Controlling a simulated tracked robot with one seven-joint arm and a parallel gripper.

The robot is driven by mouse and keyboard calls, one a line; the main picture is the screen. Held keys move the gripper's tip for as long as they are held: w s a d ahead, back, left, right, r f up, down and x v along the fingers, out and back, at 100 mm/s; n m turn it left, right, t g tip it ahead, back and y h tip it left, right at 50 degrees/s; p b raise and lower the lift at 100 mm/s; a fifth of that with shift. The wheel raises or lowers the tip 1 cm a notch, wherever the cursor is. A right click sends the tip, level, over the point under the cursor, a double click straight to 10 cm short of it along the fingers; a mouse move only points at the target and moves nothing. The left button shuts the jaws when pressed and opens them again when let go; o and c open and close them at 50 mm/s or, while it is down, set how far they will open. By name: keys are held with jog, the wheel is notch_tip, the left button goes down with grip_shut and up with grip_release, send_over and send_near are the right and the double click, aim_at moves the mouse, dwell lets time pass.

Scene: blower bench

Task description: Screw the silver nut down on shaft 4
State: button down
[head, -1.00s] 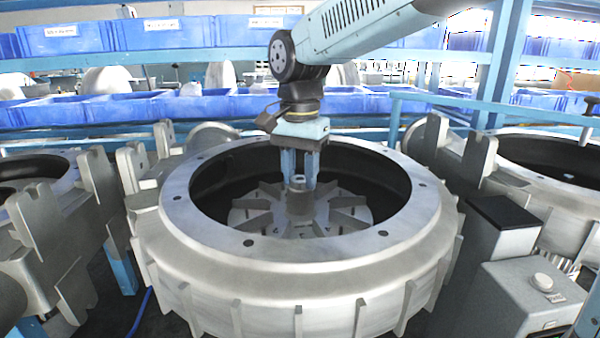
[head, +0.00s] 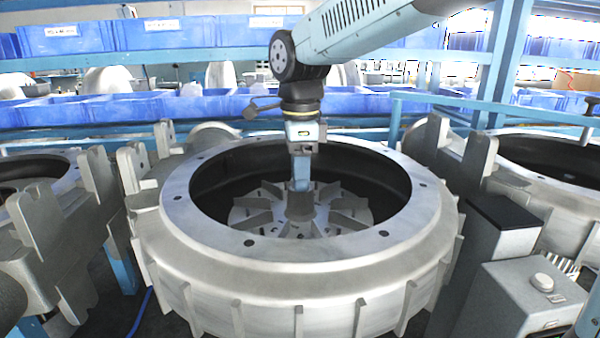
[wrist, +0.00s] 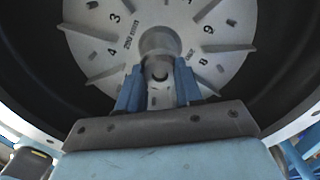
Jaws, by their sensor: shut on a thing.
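My gripper (head: 300,186) points straight down into the middle housing. It is shut on the silver nut, at the top of the grey hub (head: 300,208) of the bladed wheel (head: 346,216). In the head view one finger hides the nut. In the wrist view the silver nut (wrist: 158,70) shows between the two fingers, round with a dark centre, in front of the hub (wrist: 160,40). The shaft is mostly hidden, so I cannot tell how far down the nut sits. Numbers such as 3, 4, 8 and 9 are marked on the wheel.
The round housing rim (head: 205,220) surrounds my gripper, with a dark inner wall. Similar housings stand at left (head: 40,170) and right (head: 545,160). A grey box with a button (head: 541,283) stands at front right. Blue bins (head: 200,107) line the shelves behind.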

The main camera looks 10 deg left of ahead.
jog(key=m, duration=0.7)
jog(key=shift+s+f, duration=0.1)
jog(key=shift+f, duration=0.1)
jog(key=c, duration=1)
grip_release()
jog(key=n, duration=0.6)
jog(key=shift+n, duration=0.3)
jog(key=n, duration=0.5)
jog(key=shift+n, duration=0.4)
jog(key=n, duration=0.6)
jog(key=shift+d+n, duration=0.1)
jog(key=shift+n, duration=0.3)
jog(key=n, duration=0.6)
